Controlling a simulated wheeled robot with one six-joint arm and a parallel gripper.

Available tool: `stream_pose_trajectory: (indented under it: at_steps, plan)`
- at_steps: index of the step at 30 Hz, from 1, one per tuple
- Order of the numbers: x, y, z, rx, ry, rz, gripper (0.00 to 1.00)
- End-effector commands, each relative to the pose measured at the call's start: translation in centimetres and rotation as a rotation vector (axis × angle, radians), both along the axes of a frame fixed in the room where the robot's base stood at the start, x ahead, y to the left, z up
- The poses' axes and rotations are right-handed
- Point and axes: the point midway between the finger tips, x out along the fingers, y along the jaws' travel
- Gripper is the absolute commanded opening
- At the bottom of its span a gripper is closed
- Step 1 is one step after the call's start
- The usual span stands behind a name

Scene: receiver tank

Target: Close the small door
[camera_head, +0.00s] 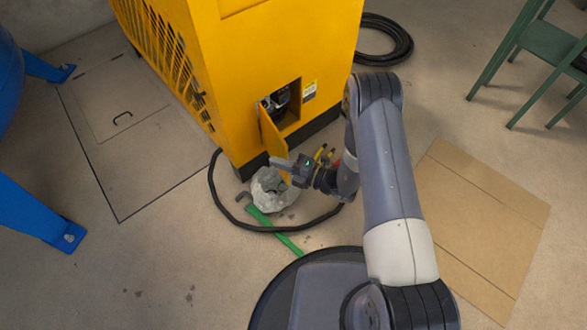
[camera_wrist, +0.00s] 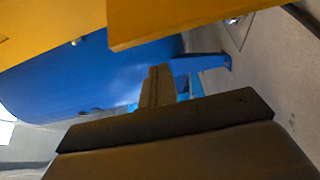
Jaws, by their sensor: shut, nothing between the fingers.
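The small yellow door (camera_head: 271,137) stands open, swung outward from the left side of a square opening (camera_head: 288,105) low in the yellow cabinet (camera_head: 260,50). Dark machine parts show inside the opening. My gripper (camera_head: 275,162) is by the lower end of the door, with its fingers pointing left in the head view. In the wrist view the fingers (camera_wrist: 158,85) are together and empty. A yellow panel edge (camera_wrist: 185,22) lies above them there, apart from them in the picture. I cannot tell whether my gripper touches the door.
A pale rock-like lump (camera_head: 270,190), a green-handled tool (camera_head: 275,232) and a black hose (camera_head: 225,205) lie on the floor below my gripper. Flat cardboard (camera_head: 480,225) lies at right. A blue tank (camera_wrist: 80,85) stands at left. A green chair (camera_head: 530,60) is at upper right.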

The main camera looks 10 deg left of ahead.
Motion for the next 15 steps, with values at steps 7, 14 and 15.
stream_pose_trajectory:
  at_steps: [7, 14, 15]
  plan:
    - [1.8, -1.2, -0.1, 0.001, -0.001, -0.004, 0.0]
    - [2.6, -2.3, 0.0, 0.0, 0.0, -0.001, 0.0]
    - [2.6, -2.4, 0.0, 0.0, 0.0, -0.001, 0.0]
